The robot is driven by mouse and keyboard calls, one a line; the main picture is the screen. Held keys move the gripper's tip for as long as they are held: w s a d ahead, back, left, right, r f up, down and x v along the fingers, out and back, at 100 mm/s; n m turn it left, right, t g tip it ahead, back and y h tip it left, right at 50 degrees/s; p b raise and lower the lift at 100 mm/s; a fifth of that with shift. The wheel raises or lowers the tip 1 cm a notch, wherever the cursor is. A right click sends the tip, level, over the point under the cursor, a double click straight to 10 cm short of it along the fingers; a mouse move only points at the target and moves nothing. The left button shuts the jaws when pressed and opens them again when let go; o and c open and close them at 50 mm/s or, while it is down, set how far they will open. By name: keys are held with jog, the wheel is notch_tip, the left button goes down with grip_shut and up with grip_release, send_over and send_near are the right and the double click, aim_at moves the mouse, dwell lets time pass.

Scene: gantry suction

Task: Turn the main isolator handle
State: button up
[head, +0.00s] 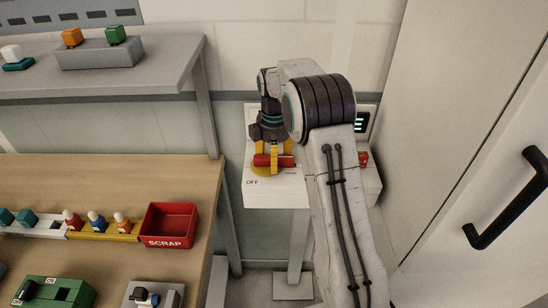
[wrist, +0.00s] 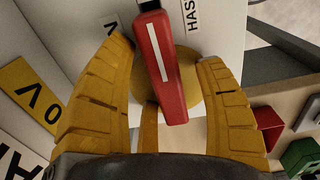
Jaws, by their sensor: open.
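The main isolator handle (head: 262,160) is a red bar with a white stripe, on a yellow disc on the pale control box (head: 275,192). It lies roughly left to right in the head view, near the "OFF" lettering. In the wrist view the red handle (wrist: 164,75) runs lengthwise between my yellow fingers, with the yellow disc (wrist: 203,90) behind it. In the head view my gripper (head: 273,152) is over the handle, and my arm hides the right part of the box.
A wooden bench (head: 120,178) at left holds a red SCRAP bin (head: 170,226) and several small parts. A grey shelf (head: 150,78) stands behind it. A pale door with a black handle (head: 508,200) is at right. A lit display (head: 360,122) shows beside my arm.

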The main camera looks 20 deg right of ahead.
jog(key=shift+r, duration=0.1)
notch_tip(320, 180, up, 12)
dwell(0.7)
dwell(0.4)
